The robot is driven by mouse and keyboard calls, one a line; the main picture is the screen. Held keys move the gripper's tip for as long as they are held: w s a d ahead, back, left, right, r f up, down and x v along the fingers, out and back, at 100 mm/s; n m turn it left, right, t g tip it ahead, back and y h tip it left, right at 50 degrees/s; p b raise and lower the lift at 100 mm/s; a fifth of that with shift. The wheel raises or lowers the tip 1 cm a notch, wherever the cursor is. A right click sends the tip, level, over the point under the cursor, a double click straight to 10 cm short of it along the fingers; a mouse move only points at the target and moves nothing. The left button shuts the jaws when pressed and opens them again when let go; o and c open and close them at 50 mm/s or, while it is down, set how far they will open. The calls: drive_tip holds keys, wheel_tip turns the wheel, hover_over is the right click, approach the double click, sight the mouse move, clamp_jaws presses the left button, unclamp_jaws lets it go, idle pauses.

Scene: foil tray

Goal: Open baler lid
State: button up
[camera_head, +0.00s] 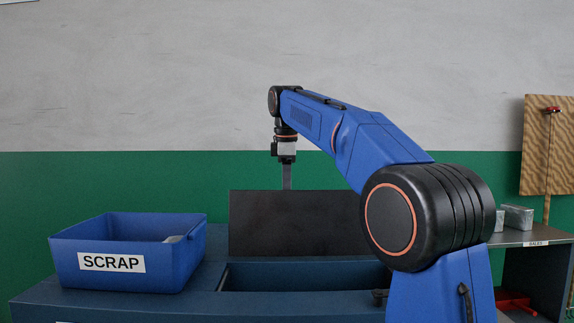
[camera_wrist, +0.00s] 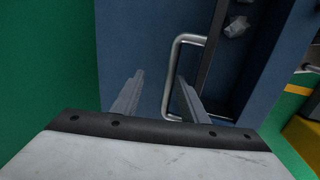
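The baler (camera_head: 330,305) is a dark blue box with an open bay in its top. Its lid (camera_head: 295,225) stands raised, near upright, behind the bay, with its dark face forward. My gripper (camera_head: 287,187) points down at the lid's top edge; its lower tips are not clear there. In the wrist view my gripper (camera_wrist: 160,76) has its two fingers apart. A grey U-shaped handle (camera_wrist: 169,72) on a blue surface (camera_wrist: 150,40) shows partly between the fingers, close to the right one. I cannot tell whether they touch.
A blue SCRAP bin (camera_head: 180,265) stands at the left on the baler top. At the right a shelf (camera_head: 515,238) carries silvery blocks (camera_head: 517,217). Grey lumps (camera_wrist: 236,25) show beyond a dark strip in the wrist view. A wooden board (camera_head: 540,150) hangs at the right.

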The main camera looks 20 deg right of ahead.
wheel_tip(320, 180, up, 10)
drive_tip(key=s, duration=0.2)
drive_tip(key=shift+s+a, duration=0.2)
drive_tip(key=shift+a, duration=0.15)
